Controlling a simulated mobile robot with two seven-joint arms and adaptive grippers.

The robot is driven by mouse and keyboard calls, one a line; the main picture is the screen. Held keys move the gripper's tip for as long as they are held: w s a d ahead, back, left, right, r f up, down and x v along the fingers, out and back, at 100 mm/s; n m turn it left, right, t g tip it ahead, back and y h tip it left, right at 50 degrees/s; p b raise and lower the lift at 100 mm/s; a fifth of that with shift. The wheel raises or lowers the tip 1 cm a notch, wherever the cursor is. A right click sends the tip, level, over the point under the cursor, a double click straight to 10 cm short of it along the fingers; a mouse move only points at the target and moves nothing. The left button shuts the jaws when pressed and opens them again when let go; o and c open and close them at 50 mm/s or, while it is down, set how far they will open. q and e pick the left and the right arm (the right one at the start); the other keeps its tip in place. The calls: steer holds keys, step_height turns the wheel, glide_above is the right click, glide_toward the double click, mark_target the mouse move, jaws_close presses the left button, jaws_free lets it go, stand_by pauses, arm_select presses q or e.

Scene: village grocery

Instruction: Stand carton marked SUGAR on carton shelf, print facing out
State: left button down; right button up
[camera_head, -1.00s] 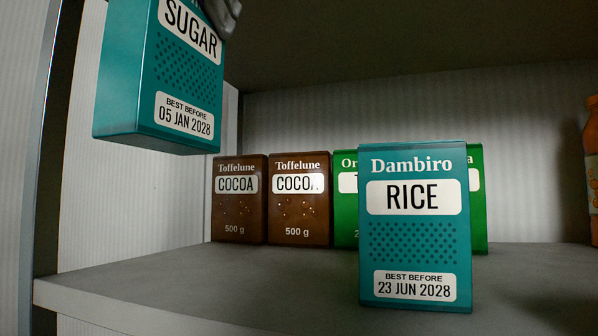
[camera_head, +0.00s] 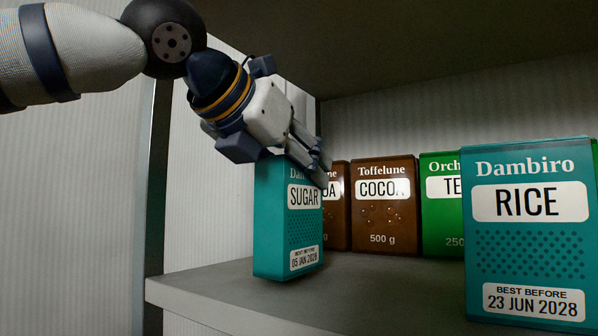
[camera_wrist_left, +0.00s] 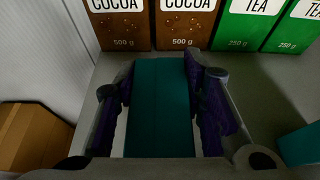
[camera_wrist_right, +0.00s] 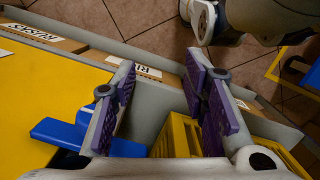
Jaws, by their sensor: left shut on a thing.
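The teal SUGAR carton (camera_head: 270,220) is upright, at the left end of the shelf (camera_head: 215,292), with its print facing out and turned slightly to the right. My left gripper (camera_head: 312,168) is shut on its upper part, and its fingers cover part of the brand name. In the left wrist view the carton's teal top (camera_wrist_left: 160,105) lies between the fingers. Its base is at or just above the shelf; I cannot tell whether it touches. My right gripper (camera_wrist_right: 158,68) is open and empty in the right wrist view.
Brown COCOA cartons (camera_head: 384,215) and green TEA cartons (camera_head: 440,215) stand in a row behind. A teal RICE carton (camera_head: 525,255) stands forward on the right. Shelf between SUGAR and RICE is clear. A yellow crate (camera_wrist_right: 180,135) is below my right gripper.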

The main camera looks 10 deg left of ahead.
arm_select(q)
steer(key=shift+f, duration=0.35)
steer(key=c, duration=1)
jaws_free()
steer(key=shift+f, duration=0.1)
steer(key=shift+c, duration=0.2)
steer(key=shift+s+r, duration=0.15)
steer(key=shift+r, duration=0.05)
steer(key=v, duration=1.2)
steer(key=shift+o, duration=0.3)
steer(key=shift+a+f, duration=0.1)
